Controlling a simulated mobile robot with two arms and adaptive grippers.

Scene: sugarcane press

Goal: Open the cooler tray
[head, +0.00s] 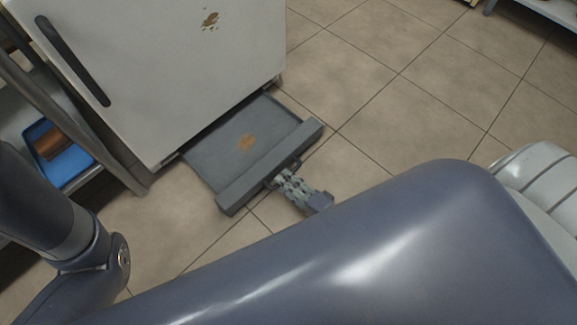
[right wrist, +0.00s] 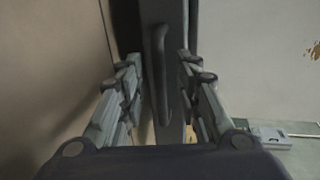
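The cooler tray (head: 230,160) is a flat grey tray with a brown stain, sticking out from under the white cooler (head: 170,60). Its thick grey front edge (head: 268,168) faces my right gripper (head: 274,178). In the right wrist view, the tray's dark handle (right wrist: 157,75) stands between the two fingers of my right gripper (right wrist: 158,62). The fingers are apart, with narrow gaps visible on both sides of the handle. Part of the handle is hidden by the gripper in the head view. My left gripper is not in view.
A black door handle (head: 72,60) is on the cooler. A metal shelf (head: 125,178) with a blue bin (head: 60,165) stands left of the cooler. Tiled floor (head: 400,110) is open to the right. My own arm links fill much of the foreground.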

